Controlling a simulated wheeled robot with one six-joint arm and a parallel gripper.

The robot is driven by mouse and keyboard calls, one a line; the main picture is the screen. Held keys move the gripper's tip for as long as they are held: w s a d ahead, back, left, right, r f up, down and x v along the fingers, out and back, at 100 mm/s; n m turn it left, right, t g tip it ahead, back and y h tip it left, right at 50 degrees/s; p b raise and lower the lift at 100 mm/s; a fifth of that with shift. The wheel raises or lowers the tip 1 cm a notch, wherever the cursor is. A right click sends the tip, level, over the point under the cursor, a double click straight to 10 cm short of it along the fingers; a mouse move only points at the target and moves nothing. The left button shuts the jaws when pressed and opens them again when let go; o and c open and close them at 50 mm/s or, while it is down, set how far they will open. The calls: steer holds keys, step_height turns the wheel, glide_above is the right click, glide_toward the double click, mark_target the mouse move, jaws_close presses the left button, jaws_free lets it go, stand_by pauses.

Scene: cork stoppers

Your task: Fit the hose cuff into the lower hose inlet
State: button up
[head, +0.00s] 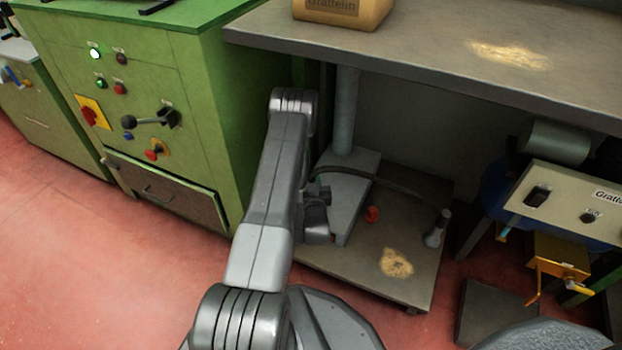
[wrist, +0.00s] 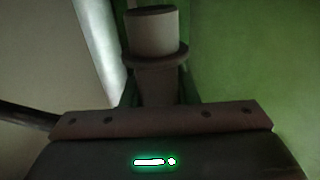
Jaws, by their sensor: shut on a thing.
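My gripper (wrist: 157,86) is shut on a grey cylinder with a raised collar, which looks like the hose cuff (wrist: 152,34). The cuff's plain round end points away from the wrist, with clear space around it in the wrist view. In the head view my arm hides the fingers and the cuff. A dark hose (head: 385,183) runs from beside my wrist to a grey end piece (head: 436,234) on the low platform. Part of a dark hose also shows at the left of the wrist view (wrist: 25,116). I cannot make out the lower hose inlet.
A green cabinet (head: 222,120) stands left of my arm. The workbench top (head: 420,65) overhangs the space, with a grey post (head: 345,110) below it. A red knob-like thing (head: 371,214) is on the low platform (head: 350,268). A machine with a yellow part (head: 560,258) stands right.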

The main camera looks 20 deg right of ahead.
steer(key=shift+f, duration=1.7)
stand_by(1.1)
steer(key=o, duration=1.1)
steer(key=shift+c, duration=0.2)
steer(key=shift+s, duration=0.1)
